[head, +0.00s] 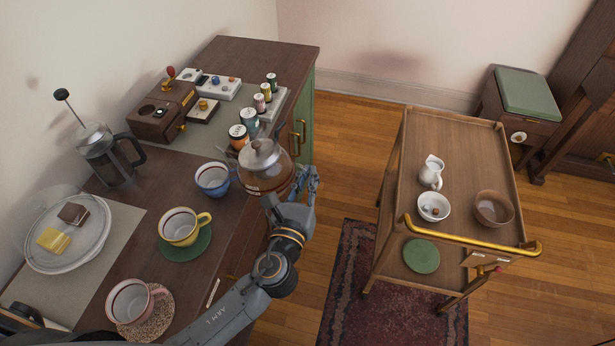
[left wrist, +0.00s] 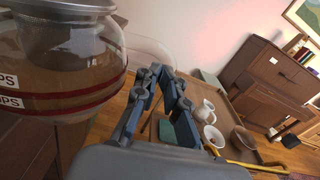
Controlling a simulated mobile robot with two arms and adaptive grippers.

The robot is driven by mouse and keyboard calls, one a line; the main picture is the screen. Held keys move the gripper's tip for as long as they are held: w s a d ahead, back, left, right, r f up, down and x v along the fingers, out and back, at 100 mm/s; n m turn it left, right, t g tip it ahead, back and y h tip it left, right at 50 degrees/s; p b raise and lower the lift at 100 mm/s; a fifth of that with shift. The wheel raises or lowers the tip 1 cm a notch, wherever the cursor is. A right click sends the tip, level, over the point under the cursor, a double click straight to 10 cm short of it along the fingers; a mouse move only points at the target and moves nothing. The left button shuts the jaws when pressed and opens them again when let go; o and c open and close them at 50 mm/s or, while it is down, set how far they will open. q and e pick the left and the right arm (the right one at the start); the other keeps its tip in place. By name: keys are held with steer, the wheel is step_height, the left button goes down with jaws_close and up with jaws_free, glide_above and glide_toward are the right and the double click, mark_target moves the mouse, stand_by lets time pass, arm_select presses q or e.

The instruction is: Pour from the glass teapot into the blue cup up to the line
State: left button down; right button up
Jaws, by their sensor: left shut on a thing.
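The glass teapot (head: 262,178) has a metal lid and brownish contents. It is just right of the blue cup (head: 212,180), close to the cabinet's right edge, and looks about upright. My left gripper (head: 302,183) is on the teapot's right side, shut on it, apparently at the glass handle. In the left wrist view the teapot (left wrist: 60,62) fills the left, with red bands and lettering, beside the gripper's fingers (left wrist: 165,85). The blue cup stands upright on the cabinet; its inside looks pale, and I cannot make out the line. My right gripper is not in view.
A yellow cup (head: 182,228) on a green coaster and a pink cup (head: 132,300) on a woven mat stand nearer. A French press (head: 105,158) is at the left. Several small jars (head: 250,118) stand behind the teapot. A wooden trolley (head: 455,150) is to the right.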

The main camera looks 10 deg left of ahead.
mark_target(307, 170)
arm_select(q)
steer(key=shift+r+n+p, duration=0.5)
steer(key=shift+r+n, duration=0.2)
steer(key=shift+r, duration=0.75)
steer(key=shift+r, duration=0.35)
steer(key=shift+r+n+p, duration=0.4)
steer(key=shift+r+n, duration=0.1)
steer(key=shift+r, duration=0.2)
steer(key=shift+a+r, duration=0.1)
steer(key=shift+r, duration=0.1)
stand_by(0.5)
stand_by(0.6)
steer(key=shift+w+r+n+y+p, duration=0.1)
steer(key=shift+r+n+y+p, duration=0.2)
steer(key=shift+n+y+p, duration=0.5)
stand_by(2.6)
